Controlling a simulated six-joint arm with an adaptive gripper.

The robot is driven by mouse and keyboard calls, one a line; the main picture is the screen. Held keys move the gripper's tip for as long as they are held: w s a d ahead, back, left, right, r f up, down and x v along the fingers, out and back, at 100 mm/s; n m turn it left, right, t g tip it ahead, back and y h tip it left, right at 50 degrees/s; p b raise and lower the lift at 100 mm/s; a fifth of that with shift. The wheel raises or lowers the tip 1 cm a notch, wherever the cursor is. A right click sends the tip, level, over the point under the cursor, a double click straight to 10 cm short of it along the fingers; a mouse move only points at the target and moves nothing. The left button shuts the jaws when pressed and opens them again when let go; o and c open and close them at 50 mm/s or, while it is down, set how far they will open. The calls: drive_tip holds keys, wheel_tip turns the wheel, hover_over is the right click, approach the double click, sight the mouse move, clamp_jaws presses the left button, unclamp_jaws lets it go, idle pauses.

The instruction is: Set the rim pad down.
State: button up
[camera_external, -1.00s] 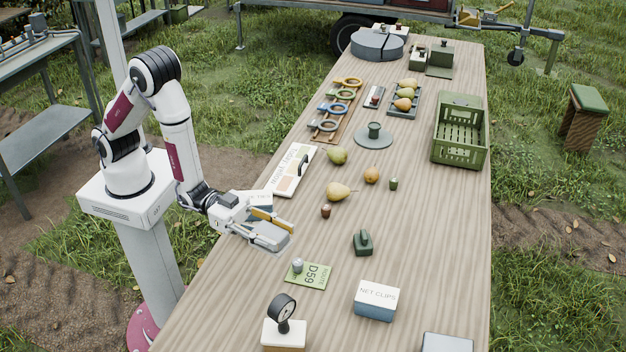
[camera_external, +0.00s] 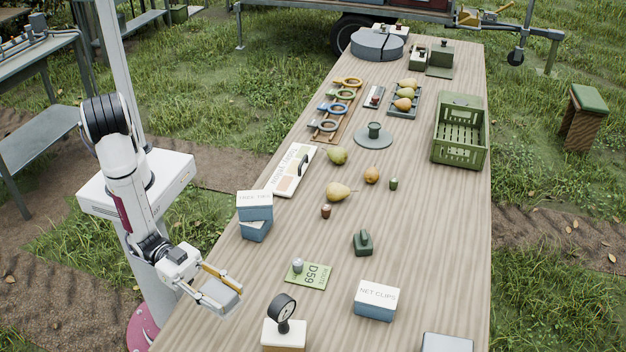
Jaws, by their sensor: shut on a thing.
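My gripper (camera_external: 222,283) is at the left edge of the table, in the lower left of the view. It is shut on the rim pad (camera_external: 219,296), a grey block between its fingers. The pad looks to be held a little above the table's left edge, but I cannot tell the exact gap. Its underside is hidden.
Stacked blue-and-white boxes (camera_external: 255,212) stand beyond the gripper. A net clips box (camera_external: 376,302) and a dark green block (camera_external: 363,243) are farther right. Bare wood (camera_external: 240,325) lies nearby.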

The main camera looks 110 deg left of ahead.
drive_tip(key=s+d+f+n+y, duration=0.2)
drive_tip(key=s+d+f+y, duration=0.15)
drive_tip(key=s, duration=0.25)
drive_tip(key=a+n+y, duration=0.4)
drive_tip(key=a+y, duration=0.1)
drive_tip(key=a, duration=0.1)
drive_tip(key=shift+s+a+r+y, duration=0.2)
drive_tip(key=shift+s+r+y, duration=0.15)
drive_tip(key=shift+s+r, duration=0.05)
drive_tip(key=shift+f, duration=2.9)
drive_tip(key=shift+f, duration=0.15)
drive_tip(key=shift+f, duration=1.75)
drive_tip(key=shift+f, duration=0.15)
